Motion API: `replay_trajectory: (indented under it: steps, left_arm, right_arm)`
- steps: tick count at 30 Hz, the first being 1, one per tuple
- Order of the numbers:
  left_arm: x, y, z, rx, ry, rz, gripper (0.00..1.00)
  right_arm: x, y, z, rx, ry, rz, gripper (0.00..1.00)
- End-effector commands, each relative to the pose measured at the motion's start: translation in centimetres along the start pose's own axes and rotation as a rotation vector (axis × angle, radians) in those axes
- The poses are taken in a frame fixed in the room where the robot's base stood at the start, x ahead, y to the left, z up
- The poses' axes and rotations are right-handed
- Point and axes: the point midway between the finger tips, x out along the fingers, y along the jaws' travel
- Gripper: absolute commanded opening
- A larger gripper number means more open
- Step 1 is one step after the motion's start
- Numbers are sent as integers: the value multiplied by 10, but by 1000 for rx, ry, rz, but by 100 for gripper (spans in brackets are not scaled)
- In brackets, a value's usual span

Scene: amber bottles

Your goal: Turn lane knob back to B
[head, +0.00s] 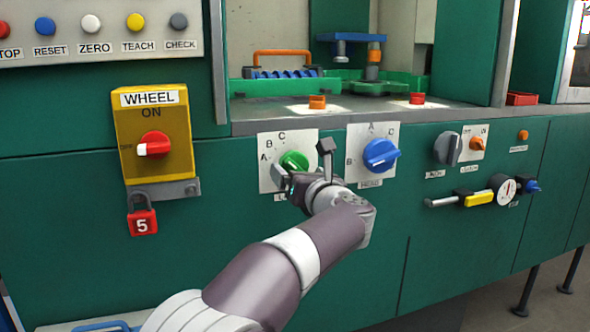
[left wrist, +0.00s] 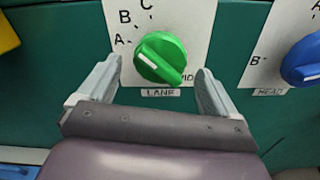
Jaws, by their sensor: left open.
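The lane knob (head: 294,161) is round and green with a raised grip bar, on a white plate marked A, B and C above a LANE label. In the left wrist view the knob (left wrist: 161,57) has a white mark on its upper-left end, pointing roughly toward A. My left gripper (head: 303,162) is open in front of the plate. In the left wrist view its fingers (left wrist: 158,82) stand to either side of the knob, with visible gaps. Contact is not seen. The right gripper is not in view.
A blue head knob (head: 380,155) is close on the right. A yellow wheel switch (head: 153,144) with a red padlock (head: 142,221) is on the left. The green panel below is mostly bare.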

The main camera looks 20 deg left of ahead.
Motion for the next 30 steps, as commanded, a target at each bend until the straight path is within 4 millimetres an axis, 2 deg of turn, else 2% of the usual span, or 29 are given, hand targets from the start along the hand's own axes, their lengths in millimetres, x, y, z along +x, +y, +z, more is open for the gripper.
replay_trajectory:
  steps: [6,10,15,24,26,27,29,30]
  left_arm:
    - [-56,0,3,0,0,-4,92]
    - [-80,0,1,1,1,-3,92]
    - [-91,0,-1,1,1,-1,92]
    - [-92,0,-1,30,1,-2,92]
    - [-92,-10,0,118,-6,-46,92]
    - [-93,-25,3,242,-44,-116,92]
    - [-103,-62,-6,561,-153,-281,92]
    - [-117,-88,-19,824,-257,-409,92]
  right_arm:
    - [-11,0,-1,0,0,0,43]
    - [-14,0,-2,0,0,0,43]
    - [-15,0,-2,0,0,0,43]
    - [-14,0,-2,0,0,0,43]
    - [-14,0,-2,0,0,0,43]
    - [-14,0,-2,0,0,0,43]
    - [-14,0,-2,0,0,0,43]
    - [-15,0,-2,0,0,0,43]
